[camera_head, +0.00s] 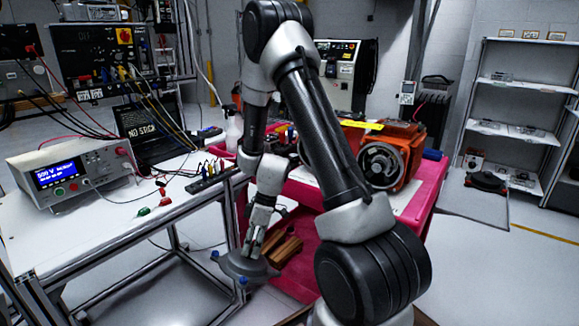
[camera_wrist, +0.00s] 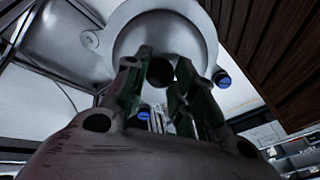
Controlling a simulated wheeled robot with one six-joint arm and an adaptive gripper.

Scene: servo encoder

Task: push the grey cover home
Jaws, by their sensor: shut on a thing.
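The grey cover (camera_head: 240,266) is a round disc with blue knobs at its rim. My gripper (camera_head: 250,250) is shut on it and holds it below the fingers, between the white bench and the red cart. In the wrist view the cover (camera_wrist: 205,32) lies beyond the fingertips (camera_wrist: 160,80), which sit either side of a dark round centre piece. Part of the cover is hidden by the fingers. An orange motor housing (camera_head: 408,141) stands on the cart, apart from the cover, with a dark round end (camera_head: 383,166) facing me.
The white bench (camera_head: 60,215) at left bears a power supply (camera_head: 72,167), leads and clips. The red cart (camera_head: 425,195) is behind my arm. Brown wooden pieces (camera_head: 287,250) lie just right of the cover. A shelf unit (camera_head: 515,85) stands at far right, with open floor before it.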

